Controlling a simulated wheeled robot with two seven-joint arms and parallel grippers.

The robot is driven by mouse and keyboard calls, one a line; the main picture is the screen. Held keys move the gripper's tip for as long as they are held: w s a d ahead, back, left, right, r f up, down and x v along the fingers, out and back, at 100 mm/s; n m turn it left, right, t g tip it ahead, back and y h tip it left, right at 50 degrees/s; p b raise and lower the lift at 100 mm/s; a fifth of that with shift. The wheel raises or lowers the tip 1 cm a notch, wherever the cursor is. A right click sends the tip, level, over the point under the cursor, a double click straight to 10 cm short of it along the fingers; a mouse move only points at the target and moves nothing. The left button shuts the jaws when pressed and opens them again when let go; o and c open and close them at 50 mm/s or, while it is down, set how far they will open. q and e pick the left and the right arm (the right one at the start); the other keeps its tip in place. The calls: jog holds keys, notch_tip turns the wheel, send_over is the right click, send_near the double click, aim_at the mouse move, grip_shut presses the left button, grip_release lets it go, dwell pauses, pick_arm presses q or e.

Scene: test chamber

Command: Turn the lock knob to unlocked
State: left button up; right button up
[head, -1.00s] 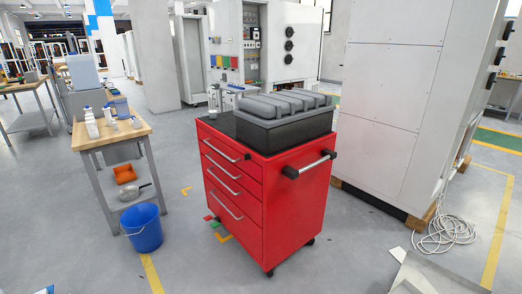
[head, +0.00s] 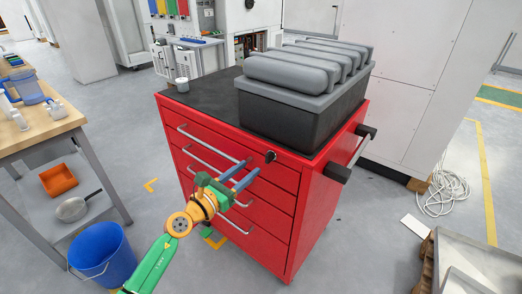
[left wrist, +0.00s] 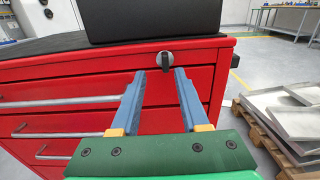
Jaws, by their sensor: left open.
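The lock knob (head: 271,156) is a small dark knob on a pale round plate, high on the front of a red drawer cabinet (head: 300,225), near its right corner. It also shows in the left wrist view (left wrist: 166,60), where its dark bar stands about upright. My left gripper (head: 247,173) is open and empty in front of the cabinet, a little below and left of the knob in the head view. In the left wrist view its blue fingers (left wrist: 160,76) point at the knob, which lies just beyond and above the gap between them. My right gripper is not in view.
A dark grey ribbed case (head: 290,115) stands on the cabinet top. Drawer handles (head: 207,145) and a side push handle (head: 352,155) stick out. A workbench (head: 45,132) and blue bucket (head: 102,255) are at left. Pallets with grey trays (head: 465,265) are at lower right.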

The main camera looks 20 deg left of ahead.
aim_at(266, 156)
pick_arm(q)
jog(key=x, duration=0.3)
jog(key=d+b+x, duration=0.1)
jog(key=x, duration=0.1)
jog(key=shift+w+d+r, duration=0.15)
jog(key=shift+w+b, duration=0.35)
jog(key=shift+w, duration=0.2)
jog(key=shift+s, duration=0.1)
jog(key=shift+c, duration=0.9)
grip_shut()
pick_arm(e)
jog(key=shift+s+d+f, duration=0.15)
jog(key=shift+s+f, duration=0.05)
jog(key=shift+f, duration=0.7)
